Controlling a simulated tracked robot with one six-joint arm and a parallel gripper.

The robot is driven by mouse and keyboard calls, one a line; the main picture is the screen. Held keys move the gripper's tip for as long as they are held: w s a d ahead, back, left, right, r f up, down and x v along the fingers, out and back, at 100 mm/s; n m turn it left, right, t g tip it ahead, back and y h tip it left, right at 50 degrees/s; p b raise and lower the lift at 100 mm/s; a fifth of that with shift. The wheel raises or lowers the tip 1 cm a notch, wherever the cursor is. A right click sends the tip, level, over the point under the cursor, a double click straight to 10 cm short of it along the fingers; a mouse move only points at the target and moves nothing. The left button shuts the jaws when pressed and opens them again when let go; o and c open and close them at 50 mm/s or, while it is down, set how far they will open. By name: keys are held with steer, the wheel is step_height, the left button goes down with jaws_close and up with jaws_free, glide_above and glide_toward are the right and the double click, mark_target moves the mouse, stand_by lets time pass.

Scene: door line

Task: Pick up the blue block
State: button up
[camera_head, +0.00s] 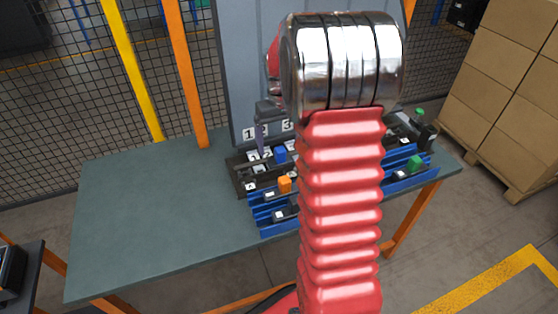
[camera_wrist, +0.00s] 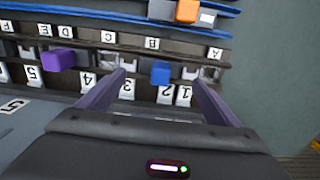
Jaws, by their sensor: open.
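The blue block (camera_head: 280,154) sits in the dark rack on the table, partly beside my arm in the head view. In the wrist view the blue block (camera_wrist: 160,73) is near the middle, just above the number cards 2 and 3. My gripper (camera_wrist: 159,80) is open, with one purple finger to each side of the block in that picture. I cannot tell how high the fingers are above it. In the head view only part of my gripper (camera_head: 261,140) shows, left of the block; my red arm hides the rest.
A purple block (camera_wrist: 58,59) is left in the wrist view. An orange block (camera_head: 285,184) and a green block (camera_head: 415,163) are in the blue rack (camera_head: 262,222) at the front. A grey panel (camera_head: 245,60) stands behind. The table's left part (camera_head: 150,215) is clear.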

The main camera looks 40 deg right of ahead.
mark_target(280, 156)
steer(key=shift+f, duration=0.7)
steer(key=shift+f, duration=2.6)
steer(key=shift+c, duration=0.4)
steer(key=c, duration=1.3)
steer(key=shift+r, duration=0.15)
step_height(280, 156, up, 10)
steer(key=shift+f, duration=0.1)
